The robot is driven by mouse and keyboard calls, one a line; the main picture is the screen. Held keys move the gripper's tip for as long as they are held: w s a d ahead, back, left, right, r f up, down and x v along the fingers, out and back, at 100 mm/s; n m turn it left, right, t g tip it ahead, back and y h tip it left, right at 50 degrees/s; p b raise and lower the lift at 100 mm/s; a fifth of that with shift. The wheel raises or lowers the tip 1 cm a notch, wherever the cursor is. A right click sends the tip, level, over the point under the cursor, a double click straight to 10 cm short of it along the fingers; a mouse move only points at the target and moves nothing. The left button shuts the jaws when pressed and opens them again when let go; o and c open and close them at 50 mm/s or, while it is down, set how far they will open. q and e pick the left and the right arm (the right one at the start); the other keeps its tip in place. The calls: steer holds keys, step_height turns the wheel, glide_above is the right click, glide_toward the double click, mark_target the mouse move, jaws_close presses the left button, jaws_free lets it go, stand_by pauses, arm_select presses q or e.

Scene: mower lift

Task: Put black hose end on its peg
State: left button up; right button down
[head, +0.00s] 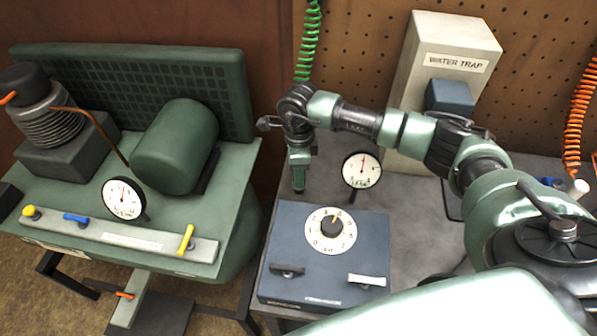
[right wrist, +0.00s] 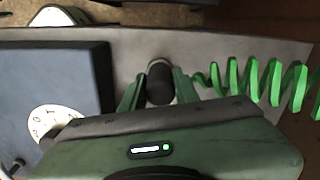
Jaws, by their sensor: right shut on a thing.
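My right gripper (head: 298,184) points down over the grey bench top, behind the blue box's left rear corner. In the right wrist view its two fingers (right wrist: 158,92) are shut on a black, rounded hose end (right wrist: 160,84). A green coiled hose (right wrist: 250,80) runs off to the right from beside the fingers. In the head view the green coil (head: 306,42) hangs from the top behind my wrist, and the hose end is hidden or too small to tell. I cannot make out a peg for certain. My left gripper is not in view.
A blue box (head: 276,228) with a dial stands in front of my right gripper, with a gauge (head: 361,169) behind it. The water trap (head: 440,100) stands at the back. An orange coil (head: 577,115) hangs at right. A green compressor (head: 178,148) is on the left.

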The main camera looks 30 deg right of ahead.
steer(key=shift+f, duration=0.15)
steer(key=c, duration=1.3)
jaws_free()
steer(key=shift+c, duration=0.2)
steer(key=shift+r+p, duration=3.1)
steer(key=shift+r, duration=2.5)
steer(key=shift+f, duration=0.1)
